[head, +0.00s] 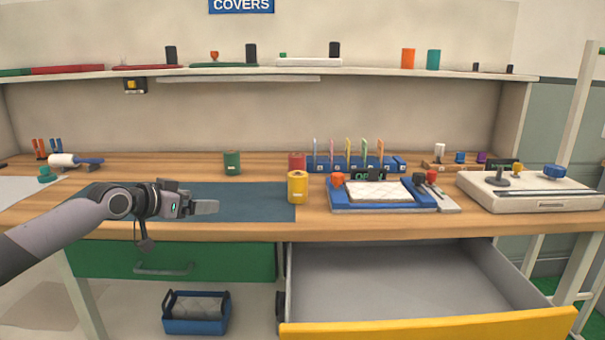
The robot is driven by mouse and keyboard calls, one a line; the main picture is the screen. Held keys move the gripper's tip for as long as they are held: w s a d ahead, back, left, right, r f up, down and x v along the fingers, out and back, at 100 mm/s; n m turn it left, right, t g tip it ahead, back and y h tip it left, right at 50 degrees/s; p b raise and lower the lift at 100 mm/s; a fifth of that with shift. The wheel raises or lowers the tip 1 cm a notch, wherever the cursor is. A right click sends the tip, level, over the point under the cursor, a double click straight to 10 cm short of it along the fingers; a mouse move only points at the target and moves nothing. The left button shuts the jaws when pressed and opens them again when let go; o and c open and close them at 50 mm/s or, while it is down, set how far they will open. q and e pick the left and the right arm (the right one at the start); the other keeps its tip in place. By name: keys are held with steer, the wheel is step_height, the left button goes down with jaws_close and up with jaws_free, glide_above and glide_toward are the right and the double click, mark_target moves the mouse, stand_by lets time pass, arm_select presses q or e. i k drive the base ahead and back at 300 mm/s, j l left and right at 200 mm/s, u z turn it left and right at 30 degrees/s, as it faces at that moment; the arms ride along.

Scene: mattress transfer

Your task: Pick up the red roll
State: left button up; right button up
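The red roll (297,160) stands upright on the workbench, right of the middle of the head view. A yellow roll (298,187) stands in front of it and hides its lower part. My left gripper (213,207) reaches in from the left over the blue-grey mat (250,194), pointing right. It is in front of and left of the red roll and apart from it. I see its fingers side-on and cannot tell whether they are open or shut. My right gripper is not in view.
A green roll (232,162) stands left of the red roll. A blue rack (371,167) with upright coloured pieces and a blue tray (393,207) with a white mattress lie right of it. The yellow-fronted drawer (430,325) below is open. A shelf (300,72) runs above.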

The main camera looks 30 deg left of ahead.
mark_target(296, 161)
steer(key=i+l, duration=0.15)
steer(key=i, duration=1)
